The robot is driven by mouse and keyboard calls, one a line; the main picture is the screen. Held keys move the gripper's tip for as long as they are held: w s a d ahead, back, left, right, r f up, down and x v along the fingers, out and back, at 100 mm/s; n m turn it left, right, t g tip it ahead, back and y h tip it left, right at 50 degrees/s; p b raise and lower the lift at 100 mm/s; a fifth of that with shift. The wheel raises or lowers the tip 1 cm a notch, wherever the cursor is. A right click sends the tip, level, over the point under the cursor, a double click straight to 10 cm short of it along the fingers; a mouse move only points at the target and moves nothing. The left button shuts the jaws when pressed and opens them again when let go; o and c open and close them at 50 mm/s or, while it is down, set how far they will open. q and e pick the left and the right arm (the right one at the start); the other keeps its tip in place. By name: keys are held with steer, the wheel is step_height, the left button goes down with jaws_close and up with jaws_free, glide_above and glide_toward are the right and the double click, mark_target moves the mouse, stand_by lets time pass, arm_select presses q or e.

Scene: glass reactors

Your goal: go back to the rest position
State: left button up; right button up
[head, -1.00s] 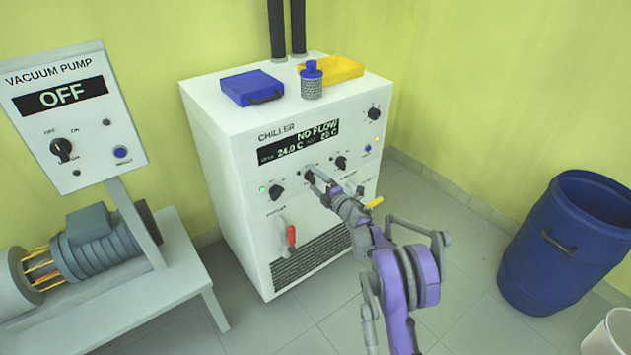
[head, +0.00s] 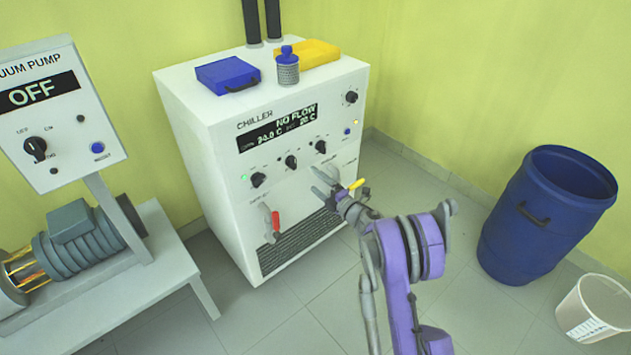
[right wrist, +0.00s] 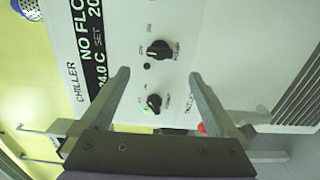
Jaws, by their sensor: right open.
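My right gripper (head: 324,187) is open and empty in front of the lower right part of the chiller (head: 200,165). It stands clear of the knobs, near the valve with the yellow handle (head: 356,184). In the right wrist view, the two fingers of my right gripper (right wrist: 158,78) are spread apart with nothing between them but the panel behind. The middle knob (head: 291,162) and left knob (head: 258,180) of the chiller show free. The chiller display (head: 277,128) reads NO FLOW. My left gripper is not in view.
A blue case (head: 227,73), a blue-capped bottle (head: 288,68) and a yellow tray (head: 318,52) are on the chiller. The vacuum pump panel (head: 55,140) reads OFF at the left. A blue barrel (head: 520,235) and white bucket (head: 575,310) stand right. The floor between is clear.

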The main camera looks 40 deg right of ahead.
steer(key=shift+r, duration=0.1)
steer(key=s+a+r+m+g+h, duration=0.4)
steer(key=s+a+r+m+h, duration=0.25)
steer(key=a+r+m, duration=0.4)
steer(key=s+a+f+m+g+y, duration=0.25)
steer(key=s+a, duration=0.35)
steer(key=s, duration=0.5)
steer(key=s+a+f+m+g+y, duration=0.1)
steer(key=s+a+f+m+g, duration=0.4)
steer(key=s, duration=0.6)
steer(key=s+a+f+m+g+y, duration=0.1)
steer(key=s+a+f+g+y, duration=0.15)
steer(key=s+a, duration=0.55)
arm_select(q)
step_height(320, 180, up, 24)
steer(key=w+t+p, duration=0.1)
steer(key=p, duration=2)
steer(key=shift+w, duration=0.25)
arm_select(e)
step_height(320, 180, up, 24)
steer(key=d+t, duration=0.1)
steer(key=shift+s+d+h, duration=0.35)
steer(key=shift+d, duration=0.05)
